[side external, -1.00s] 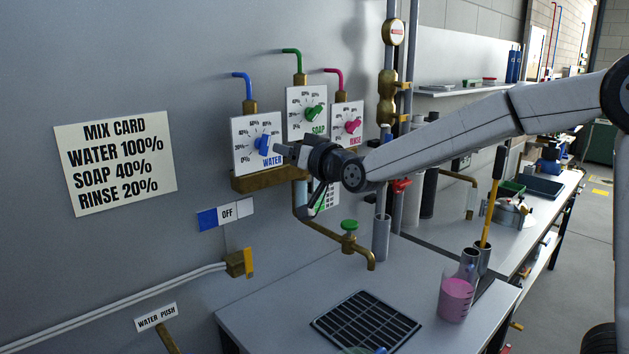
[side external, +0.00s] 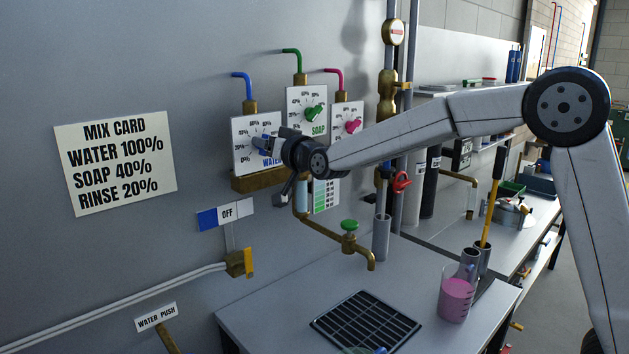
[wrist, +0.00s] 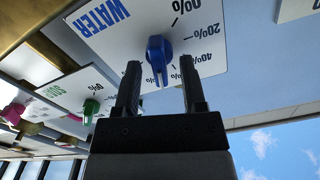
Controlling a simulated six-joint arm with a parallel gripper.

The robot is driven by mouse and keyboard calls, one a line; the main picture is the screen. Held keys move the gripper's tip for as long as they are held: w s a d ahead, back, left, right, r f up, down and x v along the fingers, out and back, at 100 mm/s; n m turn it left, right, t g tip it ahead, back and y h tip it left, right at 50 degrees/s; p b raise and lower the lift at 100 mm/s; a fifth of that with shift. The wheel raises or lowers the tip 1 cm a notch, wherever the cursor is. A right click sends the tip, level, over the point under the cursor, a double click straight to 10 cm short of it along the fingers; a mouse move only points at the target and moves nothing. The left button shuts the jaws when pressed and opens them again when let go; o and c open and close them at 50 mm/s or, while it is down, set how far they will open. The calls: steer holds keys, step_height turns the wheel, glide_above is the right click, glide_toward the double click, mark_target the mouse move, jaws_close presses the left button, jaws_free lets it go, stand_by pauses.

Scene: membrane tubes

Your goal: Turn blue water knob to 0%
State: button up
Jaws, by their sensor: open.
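The blue water knob (wrist: 157,50) sits on a white dial plate (wrist: 95,30) marked WATER, with percent marks around it. In the wrist view, the plate appears upside down. My gripper (wrist: 160,66) is open, its two fingers to either side of the knob with gaps visible. In the side view, my gripper (side external: 268,143) is in front of the water plate (side external: 243,150) and partly hides the knob. I cannot tell exactly which mark the knob points to.
The green soap knob (side external: 313,114) and pink rinse knob (side external: 352,126) are close to the right. A mix card (side external: 115,160) hangs on the wall at left. Below are a brass tap (side external: 350,245), a drain grate (side external: 365,320) and a beaker of pink liquid (side external: 455,298).

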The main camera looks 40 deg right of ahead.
steer(key=shift+w, duration=0.1)
steer(key=shift+c, duration=0.2)
jaws_close()
steer(key=shift+n, duration=0.4)
steer(key=shift+a+f+n, duration=0.1)
steer(key=shift+f+n, duration=0.1)
steer(key=shift+n, duration=4.55)
steer(key=shift+a+f+n, duration=0.15)
steer(key=shift+n, duration=4.55)
steer(key=shift+a+f+n, duration=0.1)
steer(key=shift+f+n, duration=0.1)
steer(key=shift+n, duration=4.55)
